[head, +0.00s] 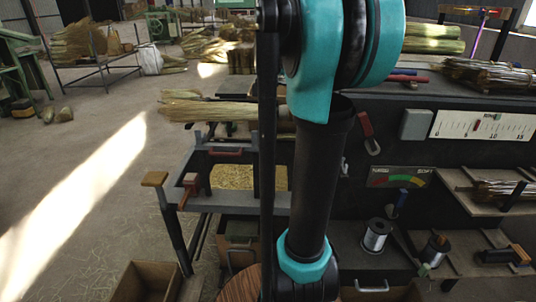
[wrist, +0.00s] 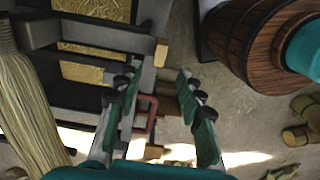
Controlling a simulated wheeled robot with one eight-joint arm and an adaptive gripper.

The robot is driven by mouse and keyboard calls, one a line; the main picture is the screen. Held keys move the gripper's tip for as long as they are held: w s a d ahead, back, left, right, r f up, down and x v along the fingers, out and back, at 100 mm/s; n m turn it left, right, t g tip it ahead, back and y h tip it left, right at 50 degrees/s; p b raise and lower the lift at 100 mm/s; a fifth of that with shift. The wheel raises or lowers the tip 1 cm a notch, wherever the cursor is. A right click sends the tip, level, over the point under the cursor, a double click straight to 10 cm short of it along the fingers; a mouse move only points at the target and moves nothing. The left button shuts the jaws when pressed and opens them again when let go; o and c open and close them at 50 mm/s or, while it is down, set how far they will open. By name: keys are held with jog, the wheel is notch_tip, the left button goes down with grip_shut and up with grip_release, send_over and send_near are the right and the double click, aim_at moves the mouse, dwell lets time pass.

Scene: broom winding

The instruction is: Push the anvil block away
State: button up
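A round, dark-banded wooden block (wrist: 245,45), which looks like the anvil block, stands at the upper right of the wrist view. A teal part (wrist: 304,48) overlaps its right side. In the head view, a piece of similar round wood (head: 238,287) shows at the bottom, partly hidden behind my arm. My gripper (wrist: 160,80) is open in the wrist view, its two fingers apart with nothing held. It is left of the wooden block and apart from it in the picture. The head view does not show the gripper's fingers.
A dark bench frame with a straw-filled tray (head: 230,176) stands left of my arm. A red handle (wrist: 147,112) shows behind the fingers. A straw broom head (wrist: 28,115) is at left, and several straw bundles (wrist: 305,108) lie at right. Open floor (head: 75,215) extends left.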

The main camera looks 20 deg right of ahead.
aim_at(267, 150)
notch_tip(267, 150, down, 11)
jog(key=shift+f, duration=0.1)
dwell(0.3)
grip_shut()
dwell(0.4)
